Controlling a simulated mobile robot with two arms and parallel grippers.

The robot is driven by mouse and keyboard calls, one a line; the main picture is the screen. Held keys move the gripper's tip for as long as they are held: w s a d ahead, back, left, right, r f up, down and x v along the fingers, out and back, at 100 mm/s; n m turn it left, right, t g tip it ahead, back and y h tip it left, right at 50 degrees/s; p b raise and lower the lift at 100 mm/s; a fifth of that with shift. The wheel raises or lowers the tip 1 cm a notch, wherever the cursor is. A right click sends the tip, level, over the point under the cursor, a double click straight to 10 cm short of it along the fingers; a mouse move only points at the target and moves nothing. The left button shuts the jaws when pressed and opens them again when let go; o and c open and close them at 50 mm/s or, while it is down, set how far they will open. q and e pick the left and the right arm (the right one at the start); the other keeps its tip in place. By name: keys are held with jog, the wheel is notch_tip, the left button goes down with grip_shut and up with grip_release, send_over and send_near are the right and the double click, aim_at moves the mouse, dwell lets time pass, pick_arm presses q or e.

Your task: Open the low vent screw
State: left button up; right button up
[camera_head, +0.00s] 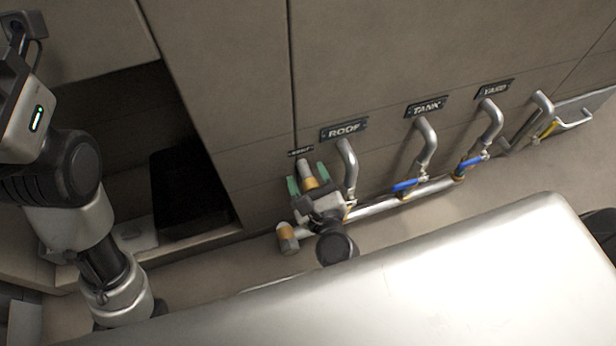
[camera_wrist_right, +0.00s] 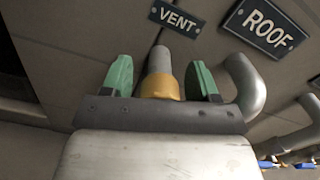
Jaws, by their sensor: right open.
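A small vent fitting (camera_wrist_right: 161,75) with a grey pipe and a gold collar (camera_wrist_right: 160,87) sits below the VENT sign (camera_wrist_right: 176,18) in the right wrist view. In the head view the same fitting (camera_head: 306,170) shows below its small sign. My right gripper (camera_head: 308,179) is open, with one green finger on each side of the gold collar. A gap shows on both sides in the wrist view; I cannot tell whether the gripper touches the collar's lower part. My left arm stands at the left, but its fingers are not in view.
The ROOF pipe (camera_head: 349,165) stands close to the right of my right gripper. TANK (camera_head: 427,145) and YARD (camera_head: 492,125) pipes with blue handles rise from a horizontal pipe (camera_head: 385,202). A gold-and-grey end piece (camera_head: 287,238) is below left. A dark recess opens at left.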

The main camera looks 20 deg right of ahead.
jog(key=c, duration=0.9)
